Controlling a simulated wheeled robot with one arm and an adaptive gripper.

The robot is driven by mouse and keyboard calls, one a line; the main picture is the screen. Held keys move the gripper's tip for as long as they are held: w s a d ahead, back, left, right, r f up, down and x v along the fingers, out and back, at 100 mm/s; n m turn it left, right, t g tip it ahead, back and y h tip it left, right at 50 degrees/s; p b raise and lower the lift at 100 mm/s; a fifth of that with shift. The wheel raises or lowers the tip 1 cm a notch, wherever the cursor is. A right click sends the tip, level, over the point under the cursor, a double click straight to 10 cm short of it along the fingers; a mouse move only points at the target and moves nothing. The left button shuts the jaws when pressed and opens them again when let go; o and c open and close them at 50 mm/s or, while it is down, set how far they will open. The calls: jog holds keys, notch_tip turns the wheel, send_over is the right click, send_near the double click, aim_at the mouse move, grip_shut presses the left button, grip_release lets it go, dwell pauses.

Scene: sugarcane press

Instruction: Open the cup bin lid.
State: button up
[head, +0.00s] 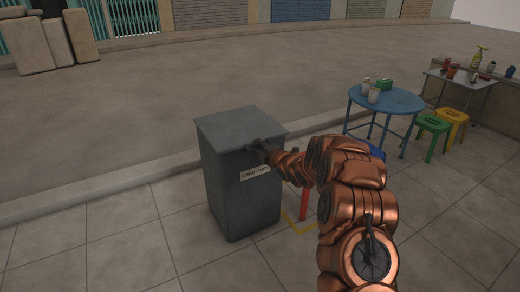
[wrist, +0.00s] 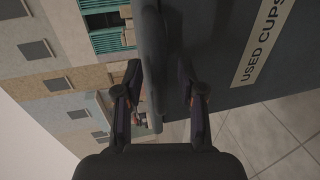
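The cup bin (head: 240,195) is a tall dark grey box on the pavement with a pale "USED CUPS" label (head: 255,173), also seen in the wrist view (wrist: 262,42). Its flat lid (head: 235,124) lies shut on top. My gripper (head: 262,148) is at the front edge of the lid, above the label. In the wrist view, turned sideways, my gripper (wrist: 160,70) is open, with one finger on each side of the lid's edge (wrist: 152,50). Firm contact by either finger cannot be made out. My arm hides part of the ground right of the bin.
A round blue table (head: 395,98) with cups stands behind right, with green (head: 433,123) and yellow (head: 455,115) stools beside it. A red post (head: 304,203) and yellow floor marking stand right of the bin. A low curb (head: 90,192) runs behind. The pavement left is clear.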

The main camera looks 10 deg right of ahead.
grip_shut()
dwell(0.3)
dwell(0.5)
